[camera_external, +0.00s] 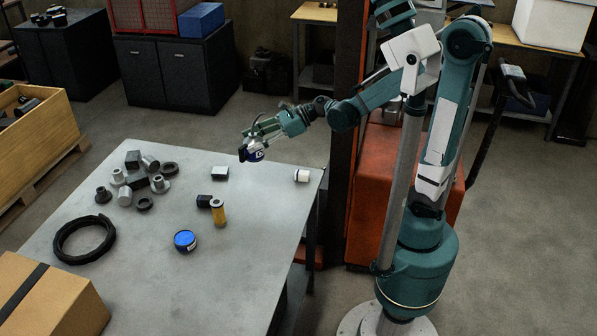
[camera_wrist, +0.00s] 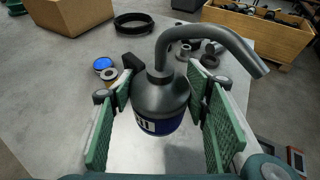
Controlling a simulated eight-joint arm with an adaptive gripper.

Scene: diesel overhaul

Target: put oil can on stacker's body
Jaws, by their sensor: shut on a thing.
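The oil can (camera_wrist: 160,98) is dark grey with a blue label band and a long curved spout. It sits upright between the two green finger pads of my gripper (camera_wrist: 163,112) in the wrist view. In the external view my gripper (camera_external: 258,141) holds the oil can (camera_external: 251,154) above the far edge of the grey table. The stacker's orange-red body (camera_external: 388,165) stands right of the table, partly hidden behind my arm. Its dark mast (camera_external: 347,100) rises on the left side of the body.
The grey table (camera_external: 240,265) holds a blue-lidded can (camera_external: 185,241), a yellow filter (camera_external: 218,213), a black ring (camera_external: 84,239), a cardboard box (camera_external: 50,295) and several small metal parts. A white cylinder (camera_external: 301,175) stands near its right edge.

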